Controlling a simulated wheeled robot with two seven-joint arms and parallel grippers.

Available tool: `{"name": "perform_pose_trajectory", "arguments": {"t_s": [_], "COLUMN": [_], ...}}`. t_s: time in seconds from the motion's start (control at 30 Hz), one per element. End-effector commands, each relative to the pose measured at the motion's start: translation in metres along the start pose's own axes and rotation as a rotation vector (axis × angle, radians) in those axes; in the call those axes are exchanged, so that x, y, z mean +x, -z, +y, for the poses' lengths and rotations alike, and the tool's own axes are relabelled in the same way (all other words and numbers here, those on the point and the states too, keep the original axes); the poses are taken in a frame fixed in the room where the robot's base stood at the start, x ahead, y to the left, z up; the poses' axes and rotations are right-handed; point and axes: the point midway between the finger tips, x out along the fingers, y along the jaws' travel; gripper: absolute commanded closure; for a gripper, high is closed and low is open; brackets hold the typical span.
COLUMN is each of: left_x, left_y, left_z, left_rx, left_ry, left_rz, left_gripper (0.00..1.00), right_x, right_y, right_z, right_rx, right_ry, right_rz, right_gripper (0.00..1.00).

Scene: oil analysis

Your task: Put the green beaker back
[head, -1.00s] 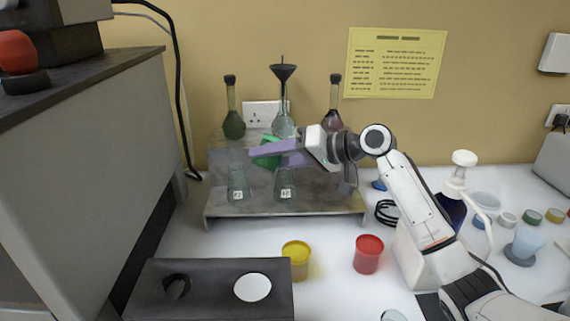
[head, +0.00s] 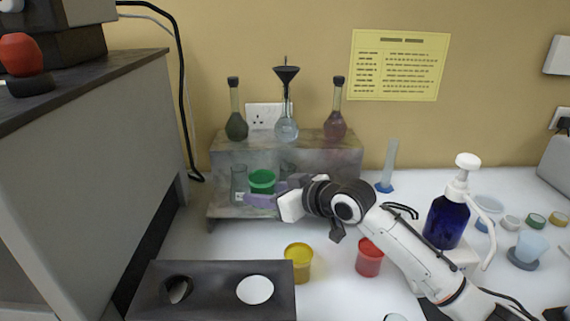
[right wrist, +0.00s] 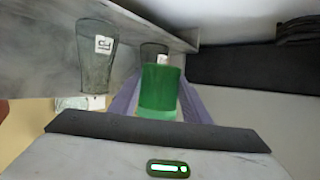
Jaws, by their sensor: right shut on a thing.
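The green beaker (head: 262,181) is upright in front of the grey two-tier shelf (head: 345,163), about level with its lower tier. My right gripper (head: 266,198) is shut on it from the right side. In the right wrist view the green beaker (right wrist: 158,92) sits between the two purple fingers (right wrist: 160,105). Whether its bottom touches the shelf or hangs above it is hard to tell. My left gripper is not in view.
Stoppered flasks (head: 236,122) stand on the top tier. A yellow beaker (head: 298,264) and a red beaker (head: 369,258) stand in front, beside a dark block (head: 215,290) with round openings.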

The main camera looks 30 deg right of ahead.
Motion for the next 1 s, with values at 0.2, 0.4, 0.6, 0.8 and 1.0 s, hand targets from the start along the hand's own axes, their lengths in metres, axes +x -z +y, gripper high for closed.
{"name": "perform_pose_trajectory", "arguments": {"t_s": [0.2, 0.4, 0.6, 0.8, 1.0], "left_x": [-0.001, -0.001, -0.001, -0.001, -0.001], "left_y": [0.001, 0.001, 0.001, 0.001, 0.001], "left_z": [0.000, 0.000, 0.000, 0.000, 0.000], "left_rx": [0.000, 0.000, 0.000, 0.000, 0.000], "left_ry": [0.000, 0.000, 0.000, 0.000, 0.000], "left_rz": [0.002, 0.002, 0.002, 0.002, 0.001], "left_gripper": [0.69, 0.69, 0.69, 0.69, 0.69], "right_x": [0.000, -0.010, -0.053, -0.109, -0.144], "right_y": [-0.001, 0.007, 0.033, 0.054, 0.059], "right_z": [-0.002, -0.029, -0.073, -0.086, -0.086], "right_rx": [-0.021, -0.020, 0.010, 0.070, 0.108], "right_ry": [-0.008, 0.000, -0.064, -0.204, -0.302], "right_rz": [0.003, 0.007, 0.017, 0.021, 0.019], "right_gripper": [0.84, 0.84, 0.84, 0.84, 0.84]}}
